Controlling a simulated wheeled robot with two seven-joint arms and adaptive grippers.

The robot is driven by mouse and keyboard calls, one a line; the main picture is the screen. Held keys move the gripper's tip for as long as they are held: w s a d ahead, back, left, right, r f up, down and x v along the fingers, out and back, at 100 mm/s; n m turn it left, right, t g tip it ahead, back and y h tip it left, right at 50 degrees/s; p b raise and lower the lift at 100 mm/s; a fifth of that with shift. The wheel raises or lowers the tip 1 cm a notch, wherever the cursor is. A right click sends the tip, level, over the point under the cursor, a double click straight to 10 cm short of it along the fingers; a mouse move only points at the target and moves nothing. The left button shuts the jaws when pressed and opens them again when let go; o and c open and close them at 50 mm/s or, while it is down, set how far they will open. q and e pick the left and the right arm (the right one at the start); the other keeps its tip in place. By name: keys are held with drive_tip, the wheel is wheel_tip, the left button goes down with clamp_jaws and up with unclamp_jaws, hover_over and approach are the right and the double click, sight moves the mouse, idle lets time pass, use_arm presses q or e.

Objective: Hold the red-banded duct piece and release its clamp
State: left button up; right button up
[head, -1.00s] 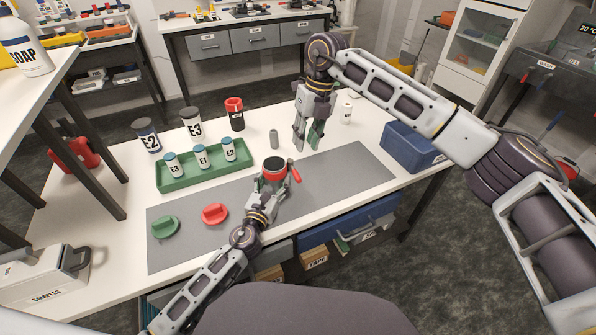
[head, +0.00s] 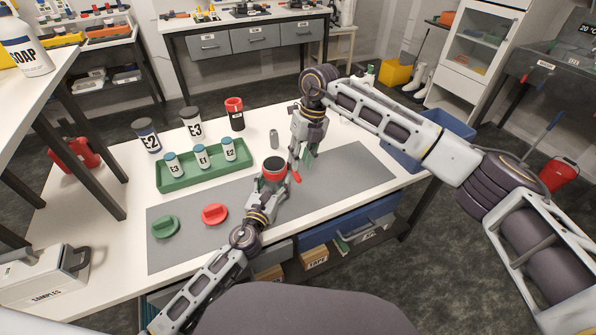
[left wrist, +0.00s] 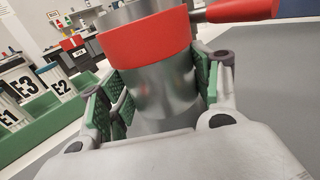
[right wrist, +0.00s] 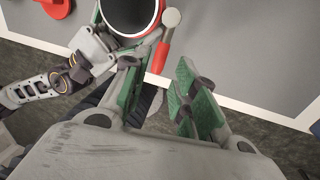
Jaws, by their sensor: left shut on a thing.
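The duct piece, a grey metal tube (left wrist: 165,92) with a red band (left wrist: 150,38), stands upright over the grey mat; the red band also shows in the head view (head: 274,175). My left gripper (head: 277,187) is shut on the tube below the band, one green pad on each side. The clamp's red lever (right wrist: 161,56) sticks out from the band, and also shows in the left wrist view (left wrist: 243,10).
A green tray (head: 205,174) with several small bottles stands behind the grey mat (head: 350,170). Red (head: 214,214) and green (head: 165,227) knobbed discs lie on the mat's left. A small grey cylinder (head: 274,139) stands behind the duct. A blue bin (head: 400,158) is at the right edge.

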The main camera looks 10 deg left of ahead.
sight(297, 174)
drive_tip(key=shift+s+a+f, duration=0.1)
drive_tip(key=shift+a+f, duration=0.05)
drive_tip(key=shift+f, duration=0.7)
drive_tip(key=shift+s+a+f, duration=0.1)
drive_tip(key=shift+a+f, duration=0.05)
drive_tip(key=shift+f, duration=0.75)
drive_tip(key=shift+s+a+f, duration=0.1)
drive_tip(key=shift+a+f, duration=0.05)
drive_tip(key=shift+f, duration=0.7)
clamp_jaws()
